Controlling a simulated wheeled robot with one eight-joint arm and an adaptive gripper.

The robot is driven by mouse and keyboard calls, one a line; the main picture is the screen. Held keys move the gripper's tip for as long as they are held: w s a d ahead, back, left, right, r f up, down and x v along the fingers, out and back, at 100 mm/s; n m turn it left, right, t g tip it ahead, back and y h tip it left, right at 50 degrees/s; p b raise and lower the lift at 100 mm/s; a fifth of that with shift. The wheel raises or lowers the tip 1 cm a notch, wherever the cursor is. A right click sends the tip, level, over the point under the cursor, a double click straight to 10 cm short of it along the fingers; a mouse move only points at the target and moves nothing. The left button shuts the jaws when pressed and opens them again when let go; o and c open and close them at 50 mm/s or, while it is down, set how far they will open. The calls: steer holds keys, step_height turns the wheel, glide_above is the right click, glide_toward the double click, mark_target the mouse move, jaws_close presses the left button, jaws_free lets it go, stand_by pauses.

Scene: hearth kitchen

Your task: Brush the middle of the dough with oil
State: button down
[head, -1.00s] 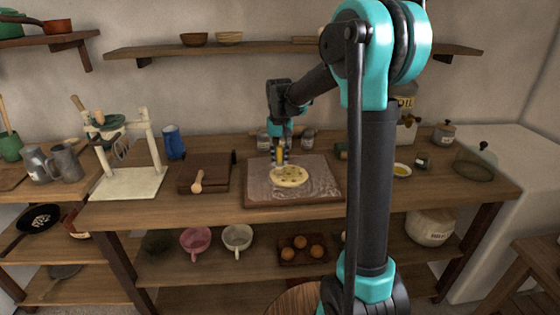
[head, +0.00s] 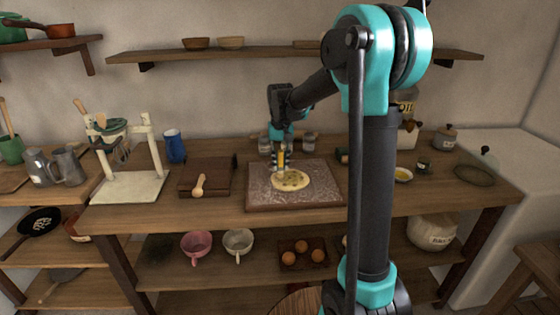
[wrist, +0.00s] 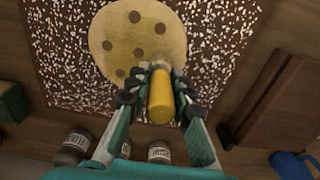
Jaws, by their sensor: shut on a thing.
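The dough (head: 291,180) is a flat, pale yellow round with several darker spots. It lies on a floured board (head: 320,188), and it also shows in the wrist view (wrist: 135,42). My gripper (head: 281,158) is shut on the yellow handle of a brush (wrist: 161,96). The brush points down at the left part of the dough in the head view. In the wrist view its tip is at the dough's edge; I cannot tell whether it touches. A small white dish of yellow oil (head: 403,174) stands on the table to the right, behind my arm.
A blue cup (head: 174,146) and a white stand (head: 130,188) are farther left.

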mark_target(280, 158)
steer(key=shift+s+d+f, duration=0.1)
steer(key=shift+s, duration=2.25)
steer(key=shift+w, duration=0.15)
steer(key=shift+w, duration=3.7)
step_height(280, 158, up, 6)
